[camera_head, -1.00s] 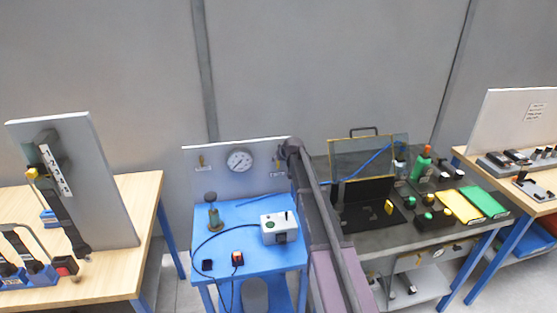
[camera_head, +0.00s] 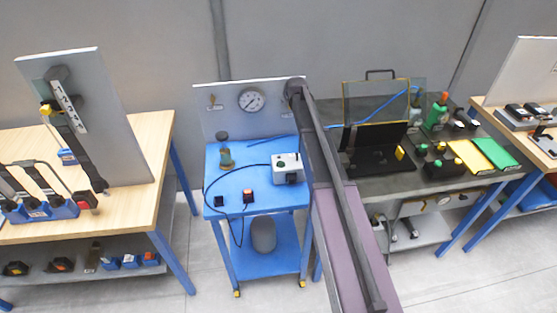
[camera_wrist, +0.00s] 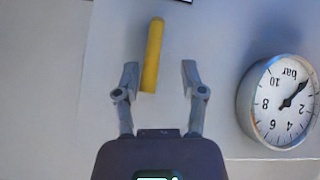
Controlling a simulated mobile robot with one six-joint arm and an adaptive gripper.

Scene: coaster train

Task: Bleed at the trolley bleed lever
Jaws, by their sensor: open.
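The blue trolley (camera_head: 226,185) stands in the middle of the head view, with an upright pale panel (camera_head: 228,104) at its back. A round gauge (camera_head: 252,99) sits on the panel, with a small yellowish lever (camera_head: 212,103) to its left. In the wrist view a yellow lever (camera_wrist: 152,55) stands out from the panel beside the gauge (camera_wrist: 279,102), whose lettering appears upside down. My gripper (camera_wrist: 160,74) is open, with one finger on each side of the yellow lever and visible gaps on both sides. In the head view my arm hides the gripper.
On the trolley are a grey box (camera_head: 288,166), a black cable and a brass fitting (camera_head: 225,156). A wooden bench (camera_head: 130,211) stands left. A dark bench (camera_head: 378,187) stands right, close to my arm. Floor is clear in front of the benches.

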